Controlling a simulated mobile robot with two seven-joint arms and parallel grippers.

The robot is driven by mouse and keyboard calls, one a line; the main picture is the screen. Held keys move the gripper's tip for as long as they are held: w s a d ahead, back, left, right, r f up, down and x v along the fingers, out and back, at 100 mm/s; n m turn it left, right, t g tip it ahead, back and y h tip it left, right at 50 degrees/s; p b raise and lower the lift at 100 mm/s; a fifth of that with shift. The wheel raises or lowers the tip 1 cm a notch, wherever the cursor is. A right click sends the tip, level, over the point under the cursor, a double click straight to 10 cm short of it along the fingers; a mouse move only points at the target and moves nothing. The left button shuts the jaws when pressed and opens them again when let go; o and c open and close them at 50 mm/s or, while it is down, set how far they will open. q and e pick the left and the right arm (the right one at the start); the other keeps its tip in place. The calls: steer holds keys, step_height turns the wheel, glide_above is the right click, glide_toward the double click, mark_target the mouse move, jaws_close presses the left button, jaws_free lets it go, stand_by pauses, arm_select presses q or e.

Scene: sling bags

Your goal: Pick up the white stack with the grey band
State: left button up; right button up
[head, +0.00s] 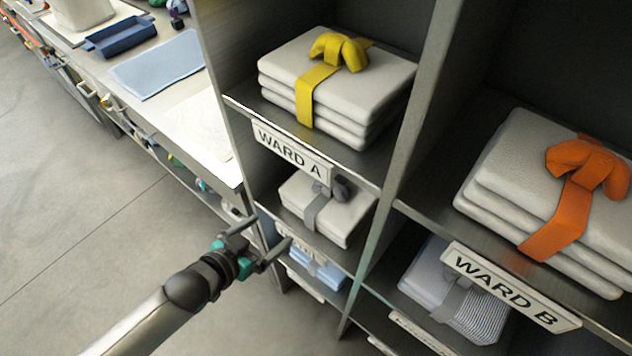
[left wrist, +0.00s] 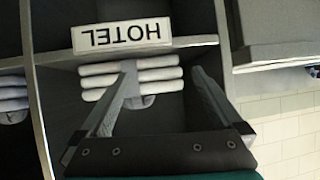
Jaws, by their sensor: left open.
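The white stack with the grey band (head: 328,215) lies in the left column's compartment below WARD A, with a grey knot on top. In the left wrist view, which is upside down, the folded layers of the white stack (left wrist: 158,74) show ahead between the fingers, with a grey knot partly visible. My left gripper (head: 268,233) is open and empty, in front of that compartment and apart from the stack. It also shows in the left wrist view (left wrist: 160,72), one finger covering part of the stack. My right gripper is out of view.
A HOTEL label (left wrist: 123,36) is on the shelf edge under the stack. A yellow-banded white stack (head: 335,85) sits above, an orange-banded one (head: 510,180) at right. A striped stack (head: 480,310) and a blue stack (head: 318,268) lie lower. Open floor (head: 80,220) is at left.

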arm_select(q)
steer(key=m+h+p, duration=0.1)
steer(key=h+p, duration=0.1)
glide_toward(330, 183)
steer(key=s+a, duration=0.3)
steer(key=x, duration=0.3)
steer(key=b+x, duration=0.1)
steer(key=x, duration=0.2)
steer(key=r+b+x, duration=0.1)
steer(key=x, duration=0.2)
steer(key=shift+w+d+f, duration=0.1)
steer(key=shift+w+d, duration=0.2)
steer(key=shift+d, duration=0.05)
steer(key=shift+b+x, duration=0.5)
steer(key=shift+x, duration=2.1)
steer(key=shift+d, duration=0.2)
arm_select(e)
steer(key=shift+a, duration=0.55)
arm_select(q)
jaws_close()
steer(key=shift+r, duration=0.35)
